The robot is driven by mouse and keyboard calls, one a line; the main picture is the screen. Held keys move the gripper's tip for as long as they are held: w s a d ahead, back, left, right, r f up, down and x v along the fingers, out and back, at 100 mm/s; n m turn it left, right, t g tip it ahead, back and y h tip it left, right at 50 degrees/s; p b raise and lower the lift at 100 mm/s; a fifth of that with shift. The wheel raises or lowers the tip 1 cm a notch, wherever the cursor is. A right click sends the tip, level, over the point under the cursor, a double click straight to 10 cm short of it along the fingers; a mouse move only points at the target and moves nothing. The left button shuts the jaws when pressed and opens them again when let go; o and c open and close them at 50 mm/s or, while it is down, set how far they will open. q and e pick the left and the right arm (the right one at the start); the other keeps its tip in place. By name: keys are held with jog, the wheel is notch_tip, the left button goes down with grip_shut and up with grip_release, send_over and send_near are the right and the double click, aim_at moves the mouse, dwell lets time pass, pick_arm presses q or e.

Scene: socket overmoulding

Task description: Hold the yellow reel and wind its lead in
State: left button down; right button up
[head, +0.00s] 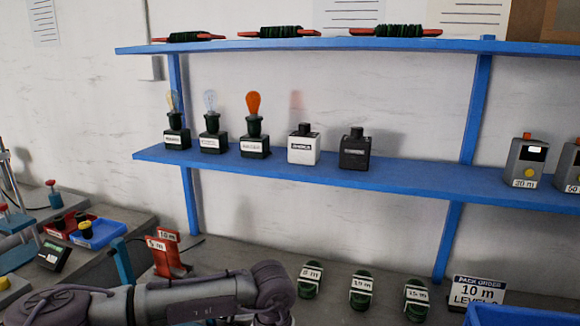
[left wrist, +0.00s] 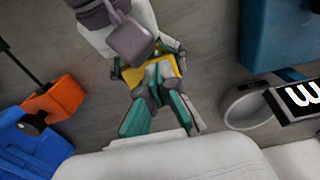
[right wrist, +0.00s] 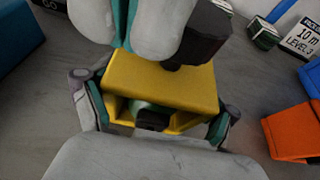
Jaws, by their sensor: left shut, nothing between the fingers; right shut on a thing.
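The yellow reel (right wrist: 160,82) is held between the fingers of my right gripper (right wrist: 152,104) in the right wrist view. A green and dark core shows in the reel's open side. The reel also shows in the left wrist view (left wrist: 163,66), partly covered. My left gripper (left wrist: 157,88) is shut and empty, with its teal fingers right at the reel; I cannot tell whether they touch it. A dark block (right wrist: 203,38) stands beside the left fingers above the reel. I cannot make out the lead. The head view shows neither gripper nor the reel.
A pack order sign (head: 478,292) reads 10 m. Several green labelled pieces (head: 362,290) lie on the bench behind. An orange box (right wrist: 292,131) and blue bins (head: 525,314) sit close by. Blue shelves (head: 350,178) hold lamps and boxes. Bare bench shows around the reel.

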jog(key=shift+s+f, duration=0.15)
jog(key=shift+f, duration=0.1)
pick_arm(q)
jog(key=r, duration=0.5)
jog(key=shift+s, duration=0.2)
pick_arm(e)
jog(key=o, duration=1)
pick_arm(q)
jog(key=shift+w, duration=0.1)
pick_arm(e)
jog(key=shift+o, duration=0.7)
jog(key=shift+r, duration=0.1)
